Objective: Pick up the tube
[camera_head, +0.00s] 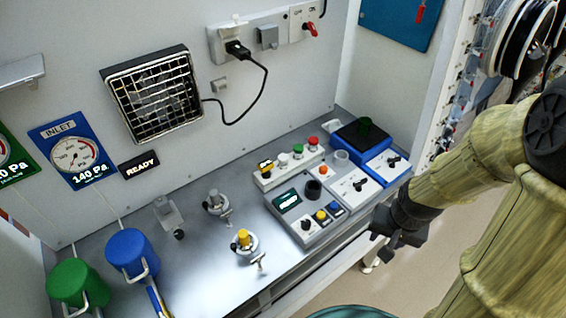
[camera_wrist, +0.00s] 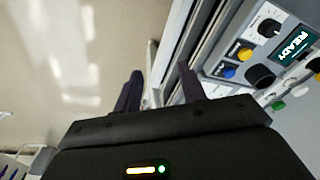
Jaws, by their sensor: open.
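My gripper (camera_head: 398,236) is open and empty, off the bench's front edge at the right in the head view. In the wrist view its two dark fingers (camera_wrist: 160,88) stand apart, with floor and the bench edge behind them. No thing is clearly recognisable as the tube. A pale rack or strip (camera_head: 288,168) carries several coloured caps or knobs. I cannot tell whether any of these is the tube.
The bench (camera_head: 195,265) holds a grey control panel (camera_head: 308,224), a white-and-blue device (camera_head: 354,188), two small metal fittings (camera_head: 245,241), a blue canister (camera_head: 130,250) and a green canister (camera_head: 75,285). A vent grille (camera_head: 152,95) is on the wall. Floor is clear before the bench.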

